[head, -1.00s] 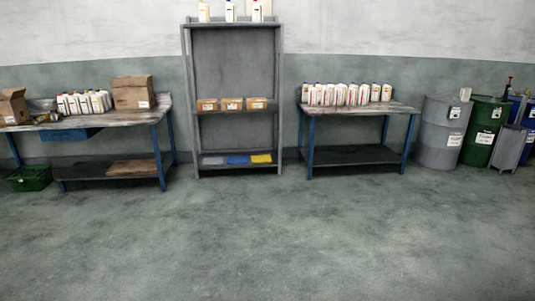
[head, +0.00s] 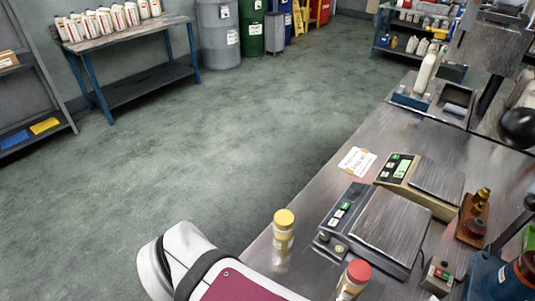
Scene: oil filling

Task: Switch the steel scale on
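A grey scale (head: 384,227) with a broad brushed-steel plate sits on the steel workbench, in the lower right of the head view. Its front panel (head: 340,212) faces left and carries small buttons and labels; I cannot make out a lit reading on it. A second scale, beige (head: 424,184), stands just behind it with a smaller steel plate and a greenish lit display. A white and maroon part of my own arm shows at the bottom left of the bench. My gripper is not in view.
A yellow-capped bottle (head: 283,236) and a red-capped bottle (head: 353,281) stand near the grey scale. A small button box (head: 438,275) is to its right. A white card (head: 357,161) lies behind it. The floor (head: 215,165) left of the bench is open.

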